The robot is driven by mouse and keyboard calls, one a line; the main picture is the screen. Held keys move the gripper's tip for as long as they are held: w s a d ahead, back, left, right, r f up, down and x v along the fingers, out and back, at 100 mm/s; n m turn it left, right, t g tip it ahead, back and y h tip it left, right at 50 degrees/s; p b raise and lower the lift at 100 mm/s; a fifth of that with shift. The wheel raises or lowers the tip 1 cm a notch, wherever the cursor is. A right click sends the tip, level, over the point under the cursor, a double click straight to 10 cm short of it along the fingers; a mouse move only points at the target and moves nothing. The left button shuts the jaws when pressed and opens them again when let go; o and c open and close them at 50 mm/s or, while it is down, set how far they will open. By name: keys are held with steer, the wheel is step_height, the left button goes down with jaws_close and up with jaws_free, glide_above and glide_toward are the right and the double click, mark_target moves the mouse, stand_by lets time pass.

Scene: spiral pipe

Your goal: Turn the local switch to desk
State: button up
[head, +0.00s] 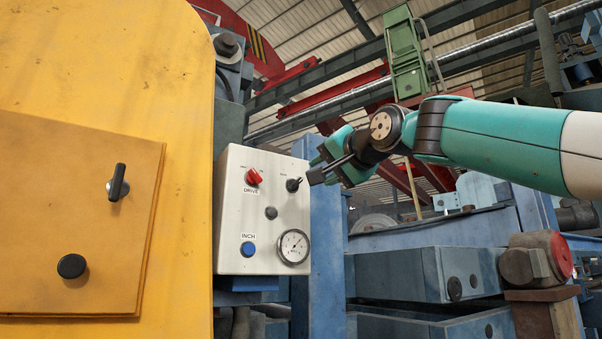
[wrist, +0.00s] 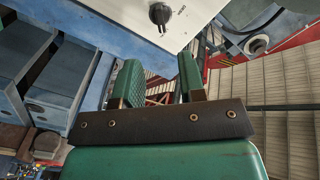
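A pale control box (head: 233,220) shows in the head view, left of my gripper. A black rotary switch (head: 293,185) sits at its upper right, with small print beside it that I cannot read. In the wrist view the same black switch (wrist: 160,14) is at the top, with its pointer aimed downward in that picture. My gripper (head: 325,168) is just right of this switch. In the wrist view my gripper (wrist: 158,64) has its two green fingers apart with nothing between them. The switch lies beyond the fingertips, and no contact shows.
The box also carries a red DRIVE switch (head: 254,177), a small dark knob (head: 271,213), a blue INCH button (head: 248,249) and a gauge (head: 293,246). A yellow housing (head: 100,90) fills the left. A blue post (head: 327,255) stands right of the box.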

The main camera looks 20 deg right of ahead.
mark_target(298, 183)
steer(key=p+x, duration=0.2)
steer(key=x, duration=0.2)
steer(key=p+x, duration=0.2)
steer(key=x, duration=0.2)
steer(key=shift+w+r, duration=0.2)
steer(key=shift+w, duration=0.05)
steer(key=shift+w+a+f, duration=0.2)
steer(key=shift+w, duration=0.4)
jaws_close()
